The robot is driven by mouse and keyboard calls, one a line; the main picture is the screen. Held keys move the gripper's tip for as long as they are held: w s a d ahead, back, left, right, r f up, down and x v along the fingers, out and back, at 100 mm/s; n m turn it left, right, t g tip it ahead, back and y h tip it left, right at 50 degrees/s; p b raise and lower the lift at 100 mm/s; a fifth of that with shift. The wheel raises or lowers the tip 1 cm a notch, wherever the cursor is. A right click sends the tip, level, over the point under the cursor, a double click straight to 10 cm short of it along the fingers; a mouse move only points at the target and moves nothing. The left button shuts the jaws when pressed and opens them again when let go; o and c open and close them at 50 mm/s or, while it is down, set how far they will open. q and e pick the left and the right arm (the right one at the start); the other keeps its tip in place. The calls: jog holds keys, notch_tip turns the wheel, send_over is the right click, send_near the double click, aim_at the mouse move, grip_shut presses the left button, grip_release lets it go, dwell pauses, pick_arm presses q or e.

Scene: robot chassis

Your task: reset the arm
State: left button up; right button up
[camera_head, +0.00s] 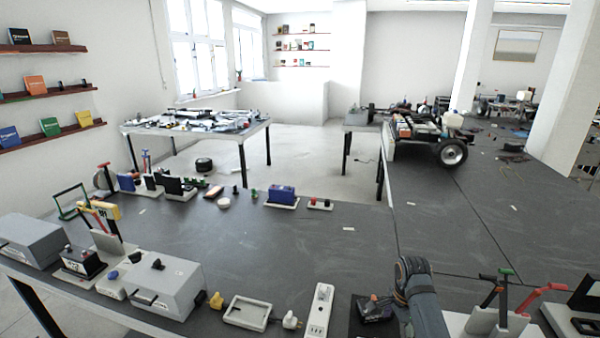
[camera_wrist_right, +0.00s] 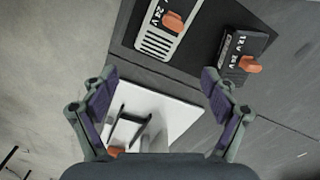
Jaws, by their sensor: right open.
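My right gripper (camera_wrist_right: 160,82) is open in the right wrist view, with its two purple-padded fingers spread wide and nothing between them. Below it is a white plate (camera_wrist_right: 180,118) with a dark handle-like part (camera_wrist_right: 128,128) on it. My right arm (camera_head: 417,295) rises at the bottom of the head view, bent at a dark rounded joint. Its gripper cannot be made out there. My left arm and gripper are not in view.
Past the fingers are a pale box with an orange knob (camera_wrist_right: 172,22) and a black switch box (camera_wrist_right: 243,52) marked 12V and 24V. A white power strip (camera_head: 319,311) and red-handled device (camera_head: 540,298) flank my arm. The table's middle (camera_head: 300,240) is mostly clear.

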jog(key=s+f+n, duration=0.2)
jog(key=s, duration=0.1)
jog(key=shift+f+n, duration=0.15)
jog(key=shift+n, duration=0.15)
jog(key=s+a+r+n+t, duration=0.1)
jog(key=s+r+n+t, duration=0.1)
jog(key=s+n, duration=0.65)
jog(key=s+a+r+n+t, duration=0.15)
jog(key=s+n, duration=0.45)
jog(key=s, duration=0.6)
jog(key=d+f+g, duration=0.1)
jog(key=d+f, duration=0.2)
jog(key=f, duration=2.2)
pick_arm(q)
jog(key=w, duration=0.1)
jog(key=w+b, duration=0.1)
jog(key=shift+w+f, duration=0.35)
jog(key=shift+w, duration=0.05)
pick_arm(e)
jog(key=s+d+f+g, duration=0.1)
jog(key=s+f, duration=1.8)
jog(key=s, duration=0.1)
jog(key=shift+d+f+m+h, duration=0.2)
jog(key=shift+d+m+h, duration=0.15)
jog(key=shift+h, duration=0.05)
